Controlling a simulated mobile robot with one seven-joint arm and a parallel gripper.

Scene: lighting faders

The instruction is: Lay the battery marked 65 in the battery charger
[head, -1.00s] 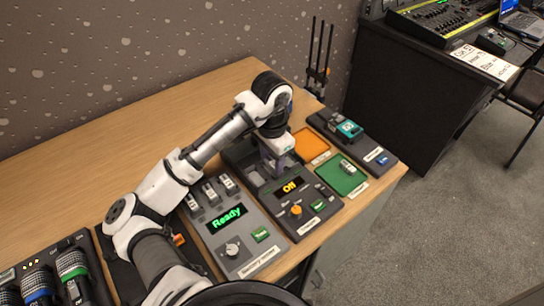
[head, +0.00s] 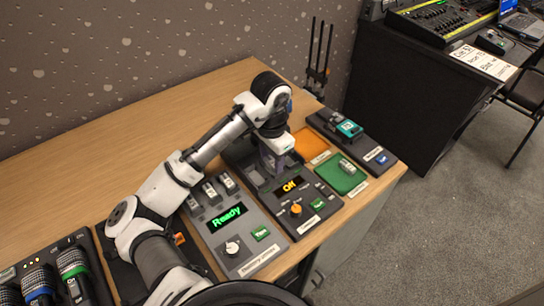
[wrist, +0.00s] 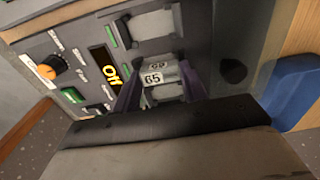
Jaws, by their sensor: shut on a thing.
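My gripper (head: 270,161) is over the back part of the dark panel with the orange "Off" display (head: 289,187), which I take to be the battery charger. In the wrist view its purple fingers (wrist: 160,88) are shut on a pale grey battery marked 65 (wrist: 155,77). The battery's lower end is hidden, so I cannot tell whether it touches the panel. A pale rectangular recess (wrist: 152,24) lies beside it in the panel.
A "Ready" panel (head: 228,214) with several small grey batteries stands left of the charger. An orange tray (head: 311,146) and a green tray (head: 329,176) holding a grey piece (head: 347,166) lie right. A dark unit (head: 374,151) with a teal block is at the table's right edge.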

